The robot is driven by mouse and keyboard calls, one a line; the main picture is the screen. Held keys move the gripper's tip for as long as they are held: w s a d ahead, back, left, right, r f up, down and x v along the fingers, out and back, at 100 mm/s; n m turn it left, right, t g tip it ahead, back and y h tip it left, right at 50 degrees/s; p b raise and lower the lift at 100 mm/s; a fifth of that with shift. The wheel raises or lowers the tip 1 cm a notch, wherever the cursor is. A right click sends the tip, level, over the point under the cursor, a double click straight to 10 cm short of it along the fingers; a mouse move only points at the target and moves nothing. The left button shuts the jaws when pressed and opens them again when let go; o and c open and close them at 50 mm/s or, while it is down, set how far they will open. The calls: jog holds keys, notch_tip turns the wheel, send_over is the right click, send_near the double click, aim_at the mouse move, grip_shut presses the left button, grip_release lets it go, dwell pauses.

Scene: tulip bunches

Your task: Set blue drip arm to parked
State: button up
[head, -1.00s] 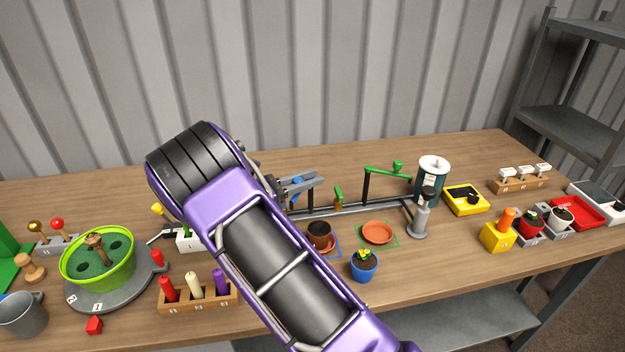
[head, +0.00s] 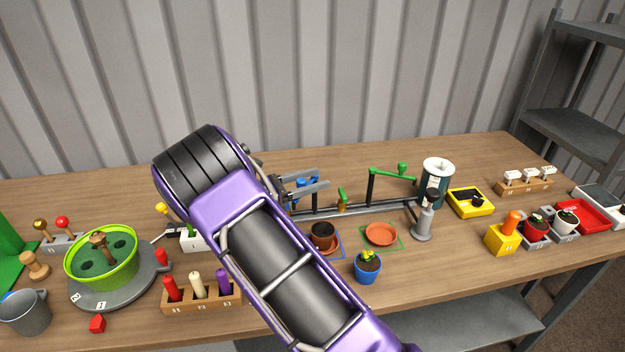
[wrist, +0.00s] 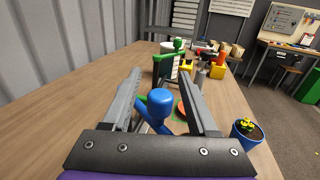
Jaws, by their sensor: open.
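The blue drip arm (head: 304,183) shows only in part in the head view, behind and between my gripper's fingers. In the wrist view its round blue knob (wrist: 159,101) and bar lie between the two grey fingers, with gaps at both sides. My gripper (head: 323,179) is open around it and holds nothing; it also shows in the wrist view (wrist: 161,76). The green drip arm (head: 388,171) stands on a post further right on the grey rail (head: 360,209).
Below the rail stand a brown pot (head: 322,236), an orange saucer (head: 381,234) and a blue pot with a plant (head: 367,266). A dark green tank (head: 434,180) and a grey pump (head: 424,220) stand right. My arm covers the table's middle.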

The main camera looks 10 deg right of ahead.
jog(key=v, duration=1.7)
jog(key=shift+a, duration=0.2)
jog(key=shift+s, duration=0.15)
